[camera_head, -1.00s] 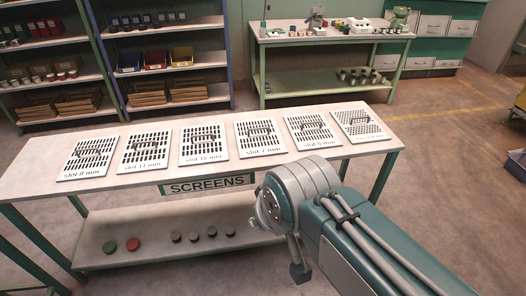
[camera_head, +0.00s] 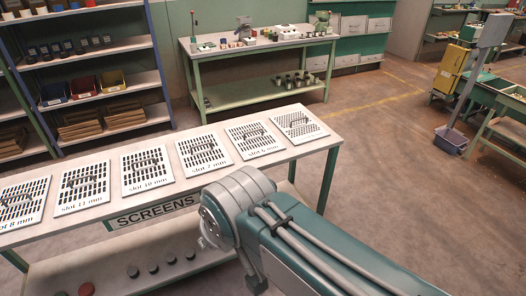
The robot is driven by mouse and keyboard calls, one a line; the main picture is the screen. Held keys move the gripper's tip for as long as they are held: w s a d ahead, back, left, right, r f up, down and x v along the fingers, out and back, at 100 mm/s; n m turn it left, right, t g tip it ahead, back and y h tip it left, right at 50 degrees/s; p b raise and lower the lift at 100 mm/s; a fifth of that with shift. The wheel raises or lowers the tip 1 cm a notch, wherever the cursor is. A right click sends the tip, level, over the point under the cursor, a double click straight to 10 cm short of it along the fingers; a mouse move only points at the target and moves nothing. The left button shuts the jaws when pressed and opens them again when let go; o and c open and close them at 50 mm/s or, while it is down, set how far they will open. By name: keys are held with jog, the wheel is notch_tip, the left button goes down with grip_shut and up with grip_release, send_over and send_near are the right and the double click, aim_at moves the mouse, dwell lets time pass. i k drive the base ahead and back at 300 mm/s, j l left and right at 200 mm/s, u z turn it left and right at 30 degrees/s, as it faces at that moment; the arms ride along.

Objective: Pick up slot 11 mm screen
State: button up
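The slot 11 mm screen (camera_head: 83,190) is a flat white plate with dark slots and a handle. It lies on the screens table (camera_head: 215,176), second from the left in the row. The slot 8 mm screen (camera_head: 22,203) is to its left, cut by the picture edge, and the slot 10 mm screen (camera_head: 147,170) is to its right. My arm is in the lower middle, in front of the table and to the right of the slot 11 mm screen. My gripper is not clearly visible in this view.
The slot 7 mm screen (camera_head: 204,151), slot 6 mm screen (camera_head: 254,138) and another screen (camera_head: 299,126) continue the row. A SCREENS sign (camera_head: 155,211) hangs on the front edge. Dark pucks lie on the lower shelf. The floor (camera_head: 395,200) to the right is clear.

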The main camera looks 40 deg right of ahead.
aim_at(84, 186)
jog(key=i+j+z, duration=0.15)
jog(key=i+j, duration=0.3)
jog(key=i+j+z, duration=0.2)
jog(key=i+j, duration=0.3)
jog(key=i+j+z, duration=0.15)
jog(key=i+j, duration=0.25)
jog(key=j, duration=0.2)
